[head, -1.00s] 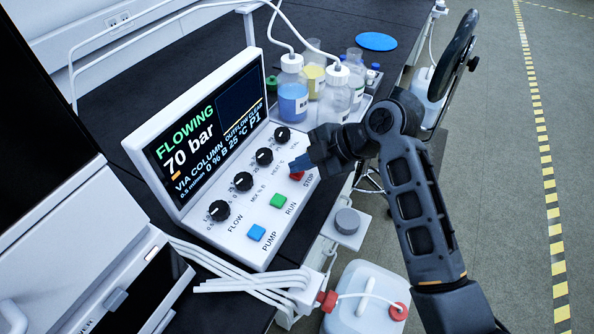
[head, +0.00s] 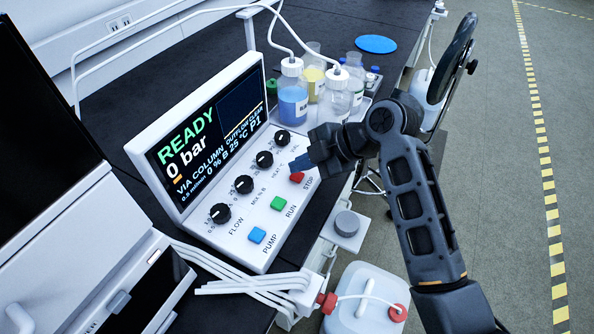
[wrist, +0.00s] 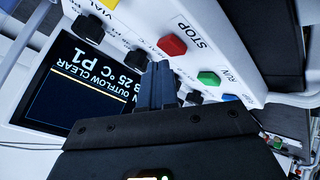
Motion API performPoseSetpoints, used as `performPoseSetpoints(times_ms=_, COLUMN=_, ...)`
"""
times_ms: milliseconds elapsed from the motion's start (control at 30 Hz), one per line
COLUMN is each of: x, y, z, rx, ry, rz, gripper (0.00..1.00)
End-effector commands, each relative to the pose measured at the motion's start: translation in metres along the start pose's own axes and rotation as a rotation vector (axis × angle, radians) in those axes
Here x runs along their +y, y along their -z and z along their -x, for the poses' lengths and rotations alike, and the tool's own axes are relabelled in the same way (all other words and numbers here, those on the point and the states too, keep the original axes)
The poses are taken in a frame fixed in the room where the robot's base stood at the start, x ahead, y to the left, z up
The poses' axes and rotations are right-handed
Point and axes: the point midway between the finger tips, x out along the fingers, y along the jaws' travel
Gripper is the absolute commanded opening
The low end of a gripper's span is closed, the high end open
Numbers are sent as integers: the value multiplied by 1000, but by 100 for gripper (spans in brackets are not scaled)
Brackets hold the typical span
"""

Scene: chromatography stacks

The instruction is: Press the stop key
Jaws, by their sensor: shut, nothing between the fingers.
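The red stop key (head: 297,178) is on the sloping white control panel (head: 262,243), beside the printed word STOP. It also shows in the wrist view (wrist: 172,45), just beyond my fingertips. My gripper (head: 291,166) is shut and empty, its fingertips close over the key's upper edge in the head view. In the wrist view my gripper (wrist: 158,68) points at the panel just below the red key; I cannot tell whether it touches. The screen (head: 205,135) reads READY and 0 bar.
Several black knobs (head: 243,184) line the screen side. Bottles (head: 293,98) with tubing stand behind. A white canister (head: 365,300) stands below the bench edge.

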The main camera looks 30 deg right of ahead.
Motion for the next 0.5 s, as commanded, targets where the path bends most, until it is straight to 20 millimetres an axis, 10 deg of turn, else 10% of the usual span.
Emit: performPoseSetpoints(times_ms=500, x=5, y=5, z=6, rx=0, ry=-1, rz=1, gripper=0)
